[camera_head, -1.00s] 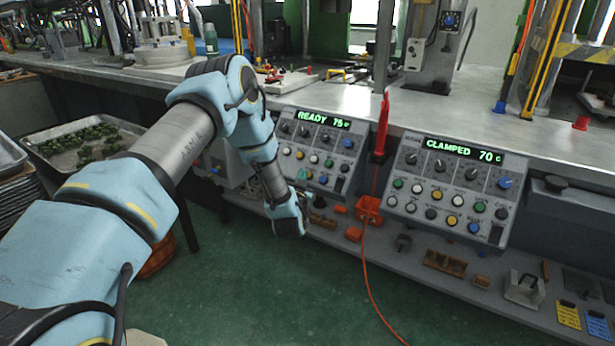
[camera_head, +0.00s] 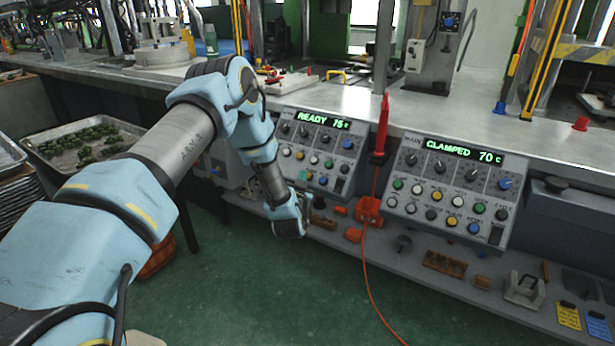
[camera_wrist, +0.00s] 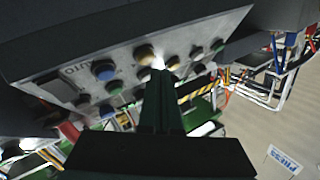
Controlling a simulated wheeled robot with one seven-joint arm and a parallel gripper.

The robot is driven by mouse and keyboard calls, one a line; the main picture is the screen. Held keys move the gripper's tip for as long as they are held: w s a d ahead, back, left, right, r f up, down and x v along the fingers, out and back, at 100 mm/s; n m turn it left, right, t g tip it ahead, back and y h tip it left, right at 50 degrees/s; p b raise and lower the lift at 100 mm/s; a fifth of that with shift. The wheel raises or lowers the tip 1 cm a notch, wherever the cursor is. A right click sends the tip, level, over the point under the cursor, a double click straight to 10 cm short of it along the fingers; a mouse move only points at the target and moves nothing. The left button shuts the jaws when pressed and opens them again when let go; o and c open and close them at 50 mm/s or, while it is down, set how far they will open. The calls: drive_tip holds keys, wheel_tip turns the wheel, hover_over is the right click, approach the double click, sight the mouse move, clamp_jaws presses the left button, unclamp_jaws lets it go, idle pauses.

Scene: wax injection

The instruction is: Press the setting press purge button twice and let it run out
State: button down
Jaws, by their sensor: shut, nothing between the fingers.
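The left control panel (camera_head: 318,150) is grey, with knobs, coloured buttons and a green display (camera_head: 323,119) reading READY 75 C. I cannot read which button is purge. My gripper (camera_wrist: 160,76) is shut and empty, with its tips at the panel face in the wrist view. A bright white button (camera_wrist: 158,62) shows right at the tips; I cannot tell whether they touch it. In the head view my wrist hangs in front of the panel's lower left, and the fingers cannot be made out.
A second panel (camera_head: 453,190) to the right reads CLAMPED 70 C. A red tool (camera_head: 382,125) with a trailing cord hangs between the panels. A lower shelf (camera_head: 400,255) holds small orange and wooden parts. A tray of green pieces (camera_head: 60,145) is at left.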

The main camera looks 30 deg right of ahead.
drive_tip(key=shift+f, duration=0.1)
idle(0.7)
drive_tip(key=shift+w+d+f+b, duration=0.15)
drive_tip(key=shift+d+b, duration=0.15)
drive_tip(key=shift+b, duration=0.2)
drive_tip(key=shift+w+d+f+b, duration=0.15)
drive_tip(key=shift+d+f+b, duration=0.15)
drive_tip(key=shift+b, duration=0.1)
idle(0.5)
drive_tip(key=shift+a+r, duration=0.1)
idle(0.3)
drive_tip(key=shift+s+a+r+p, duration=0.35)
drive_tip(key=shift+a+r+p, duration=0.1)
drive_tip(key=shift+a, duration=0.05)
drive_tip(key=shift+r, duration=0.1)
drive_tip(key=shift+s+a+r+p, duration=0.45)
drive_tip(key=shift+a+r+p, duration=0.3)
drive_tip(key=shift+a, duration=0.1)
drive_tip(key=shift+s+a+r+p, duration=0.45)
drive_tip(key=shift+a+r+p, duration=0.3)
drive_tip(key=shift+a, duration=0.1)
